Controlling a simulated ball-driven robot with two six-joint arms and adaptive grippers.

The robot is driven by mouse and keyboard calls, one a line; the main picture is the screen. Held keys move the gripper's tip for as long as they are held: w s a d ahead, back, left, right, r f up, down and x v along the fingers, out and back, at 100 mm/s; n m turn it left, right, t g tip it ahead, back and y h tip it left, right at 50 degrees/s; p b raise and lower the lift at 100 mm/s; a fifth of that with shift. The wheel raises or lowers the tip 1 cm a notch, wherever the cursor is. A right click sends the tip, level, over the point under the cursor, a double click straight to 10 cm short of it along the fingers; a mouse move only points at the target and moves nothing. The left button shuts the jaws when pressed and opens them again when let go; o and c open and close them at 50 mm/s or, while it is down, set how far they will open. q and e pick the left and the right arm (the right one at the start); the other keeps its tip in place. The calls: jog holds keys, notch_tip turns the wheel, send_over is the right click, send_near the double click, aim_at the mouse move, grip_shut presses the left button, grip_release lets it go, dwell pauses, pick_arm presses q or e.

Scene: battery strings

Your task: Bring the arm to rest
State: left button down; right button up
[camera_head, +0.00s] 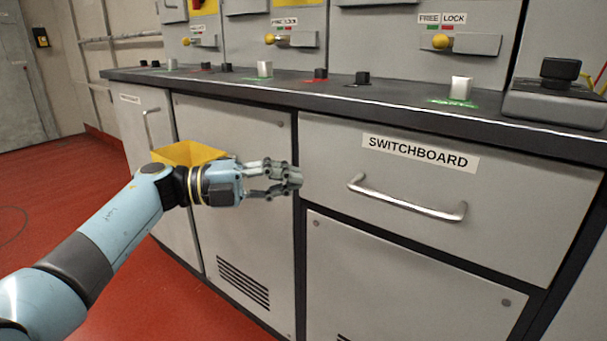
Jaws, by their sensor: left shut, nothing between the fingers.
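My left arm comes in from the lower left, and my left gripper (284,179) is shut and empty. It is in front of the grey cabinet fronts, left of the drawer (330,150) labelled SWITCHBOARD. In the picture its fingertips lie over the gap beside the drawer's left edge. I cannot tell whether they touch the front. The drawer's metal handle (408,203) is to the right of the fingers, apart from them. The drawer looks closed. My right gripper is not in view.
A dark counter (300,91) carries several small black and light knobs, and a grey box with a black knob (560,72) at right. Yellow-knobbed levers (440,41) sit on panels behind. A yellow piece (188,152) shows behind my wrist. Red floor (75,195) is open at left.

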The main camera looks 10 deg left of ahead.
pick_arm(q)
jog(key=v, duration=0.9)
jog(key=s+a+f+n+t+y+p, duration=0.35)
jog(key=s+f+n+y+p, duration=0.2)
jog(key=s+f+n, duration=0.65)
jog(key=s+a+f+n+t+y+p, duration=0.3)
jog(key=s+f+n+t+y+p, duration=0.3)
jog(key=s+f+n, duration=0.7)
jog(key=s+a+f+n+g+y, duration=0.2)
jog(key=s+f+g, duration=0.2)
jog(key=s, duration=0.6)
jog(key=s+a+f+n+g+y, duration=0.2)
jog(key=s+f+g, duration=0.3)
jog(key=s, duration=0.6)
jog(key=s+a+f+n+g+y, duration=0.2)
jog(key=s+f, duration=0.5)
jog(key=s, duration=0.4)
jog(key=n+g, duration=0.1)
jog(key=g, duration=0.1)
jog(key=shift+f+n+g+y, duration=0.35)
jog(key=shift+n, duration=0.05)
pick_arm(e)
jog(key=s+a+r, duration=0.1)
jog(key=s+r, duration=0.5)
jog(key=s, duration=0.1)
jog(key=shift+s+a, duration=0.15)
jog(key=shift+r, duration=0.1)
